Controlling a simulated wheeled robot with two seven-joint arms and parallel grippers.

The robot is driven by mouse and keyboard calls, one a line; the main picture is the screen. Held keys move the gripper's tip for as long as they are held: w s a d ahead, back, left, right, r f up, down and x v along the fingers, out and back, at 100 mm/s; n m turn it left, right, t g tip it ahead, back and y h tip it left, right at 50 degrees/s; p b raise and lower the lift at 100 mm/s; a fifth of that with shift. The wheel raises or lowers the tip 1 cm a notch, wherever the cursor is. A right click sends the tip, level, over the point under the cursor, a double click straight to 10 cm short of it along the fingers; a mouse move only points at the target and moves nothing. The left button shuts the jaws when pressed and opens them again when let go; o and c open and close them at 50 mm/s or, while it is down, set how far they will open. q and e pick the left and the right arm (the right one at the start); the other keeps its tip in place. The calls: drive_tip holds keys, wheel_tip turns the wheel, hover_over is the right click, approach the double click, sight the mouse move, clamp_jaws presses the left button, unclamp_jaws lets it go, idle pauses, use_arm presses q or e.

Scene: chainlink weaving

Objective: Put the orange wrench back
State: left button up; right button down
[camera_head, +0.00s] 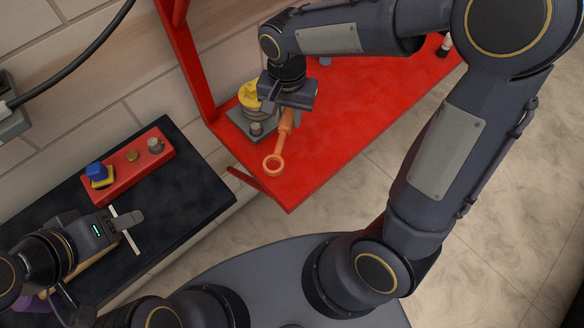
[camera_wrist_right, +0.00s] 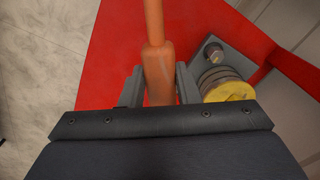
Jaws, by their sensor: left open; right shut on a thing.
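The orange wrench (camera_head: 274,162) is at the red bench, its ring end toward the front edge of the red top. My right gripper (camera_head: 286,108) is shut on the wrench's handle; in the right wrist view the handle (camera_wrist_right: 158,70) stands between the two fingers (camera_wrist_right: 159,86). I cannot tell whether the wrench touches the red surface. My left gripper (camera_head: 128,228) is open over the dark table at the left, with a thin white strip showing by its fingers.
A grey plate with a yellow-topped round stack (camera_head: 252,96) stands beside my right gripper on the red bench top (camera_head: 350,110). A red block (camera_head: 128,170) with a blue-and-yellow knob lies on the dark table (camera_head: 190,195). A red post rises behind. The bench's front right is clear.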

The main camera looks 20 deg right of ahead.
use_arm(q)
wheel_tip(320, 180, down, 6)
drive_tip(key=b, duration=0.4)
drive_tip(key=shift+s, duration=0.1)
drive_tip(key=shift+f+b, duration=0.1)
drive_tip(key=shift+b, duration=0.2)
use_arm(e)
drive_tip(key=s+m, duration=0.6)
drive_tip(key=s, duration=0.2)
drive_tip(key=shift+s+a+m, duration=0.35)
drive_tip(key=shift+s+m, duration=0.05)
use_arm(q)
drive_tip(key=shift+r+p, duration=0.7)
use_arm(e)
hover_over(324, 142)
drive_tip(key=f, duration=0.9)
drive_tip(key=shift+s+a, duration=0.3)
drive_tip(key=shift+a, duration=0.05)
drive_tip(key=shift+w+d+f+p, duration=0.15)
drive_tip(key=shift+f, duration=0.75)
drive_tip(key=shift+w+d+f+p, duration=0.1)
drive_tip(key=shift+d+f+p, duration=0.05)
drive_tip(key=shift+f, duration=0.75)
use_arm(q)
drive_tip(key=shift+b, duration=0.3)
use_arm(e)
drive_tip(key=shift+f, duration=0.2)
drive_tip(key=c, duration=1.1)
unclamp_jaws()
